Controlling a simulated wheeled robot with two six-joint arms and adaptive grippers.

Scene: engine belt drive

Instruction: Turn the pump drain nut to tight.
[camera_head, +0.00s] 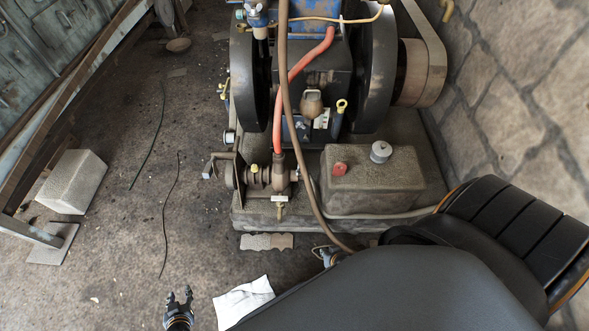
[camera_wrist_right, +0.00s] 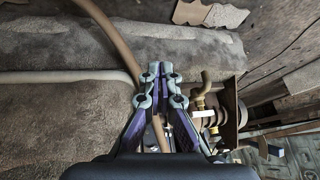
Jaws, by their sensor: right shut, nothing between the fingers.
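The pump (camera_head: 270,177) is a rusty body at the front left of the engine base. A small brass fitting with a pale tag (camera_head: 279,198) hangs beneath it, apparently the drain; the wrist view shows this brass fitting (camera_wrist_right: 201,90) just right of my right gripper. The nut's own marking or setting cannot be read. My right gripper (camera_wrist_right: 160,72) is shut and empty, apart from the fitting in the picture. In the head view my right arm mostly hides it. My left gripper (camera_head: 180,297) is open and empty, low over the floor at the front left.
A brown hose (camera_head: 289,100) runs down past the pump and shows behind my right gripper (camera_wrist_right: 119,45). A grey tank (camera_head: 373,183) stands right of the pump. A white paper (camera_head: 243,301) and a flat board (camera_head: 266,241) lie in front.

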